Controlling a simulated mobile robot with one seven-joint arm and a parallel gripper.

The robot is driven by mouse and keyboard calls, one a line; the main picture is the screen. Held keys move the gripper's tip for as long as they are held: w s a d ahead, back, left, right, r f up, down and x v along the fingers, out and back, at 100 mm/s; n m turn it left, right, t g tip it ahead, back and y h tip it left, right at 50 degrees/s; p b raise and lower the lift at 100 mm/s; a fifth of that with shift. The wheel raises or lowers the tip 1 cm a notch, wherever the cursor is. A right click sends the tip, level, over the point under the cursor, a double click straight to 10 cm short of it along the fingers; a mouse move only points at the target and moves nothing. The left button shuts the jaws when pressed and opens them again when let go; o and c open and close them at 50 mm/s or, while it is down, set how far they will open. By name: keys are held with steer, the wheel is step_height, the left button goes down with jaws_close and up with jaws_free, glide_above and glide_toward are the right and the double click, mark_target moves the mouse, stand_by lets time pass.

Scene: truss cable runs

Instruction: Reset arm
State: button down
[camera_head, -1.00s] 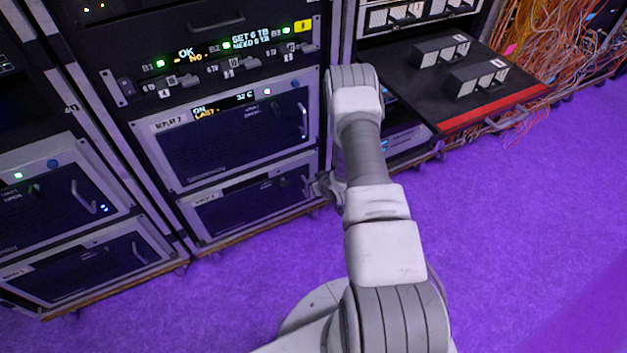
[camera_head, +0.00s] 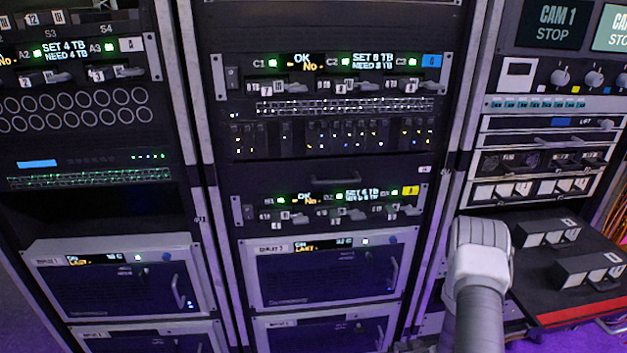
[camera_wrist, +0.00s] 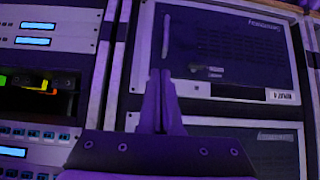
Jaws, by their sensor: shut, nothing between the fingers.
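My gripper (camera_wrist: 160,76) shows in the wrist view with its two fingers together and nothing between them. Its tips are in front of a dark rack unit (camera_wrist: 222,50) with a handle and a label; I cannot tell the gap between them. The wrist view appears upside down, as the label's writing is inverted. In the head view my arm (camera_head: 478,285) rises at the lower right, in front of the right-hand rack. The gripper itself is hidden or out of frame there.
Replay units (camera_head: 322,275) fill the lower middle rack. A pull-out shelf (camera_head: 560,316) with a red front edge juts out at the right, carrying small boxes (camera_head: 588,270), close beside my arm. Orange cables hang at the far right. Some purple floor shows at the bottom left.

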steer(key=w+a+r+g+h, duration=0.1)
steer(key=w+r, duration=0.1)
steer(key=r, duration=1.3)
steer(key=w+a+r+g+h, duration=0.1)
steer(key=w+r, duration=0.1)
steer(key=r, duration=1.3)
steer(key=s+a+r+m, duration=0.1)
steer(key=s+a+r, duration=0.3)
steer(key=s+r, duration=0.25)
steer(key=s+a+r, duration=0.3)
steer(key=s+r, duration=0.2)
steer(key=r, duration=0.3)
steer(key=s+a+r+g+y, duration=0.1)
steer(key=s+a+r, duration=0.15)
steer(key=s, duration=0.55)
steer(key=s+a+r+g+y, duration=0.15)
steer(key=s+a, duration=0.25)
steer(key=s, duration=0.4)
step_height(320, 180, up, 25)
steer(key=p, duration=2.4)
steer(key=shift+w+f+t+h, duration=0.15)
steer(key=shift+w+t+h, duration=0.1)
steer(key=shift+t+h, duration=0.15)
steer(key=shift+d, duration=0.1)
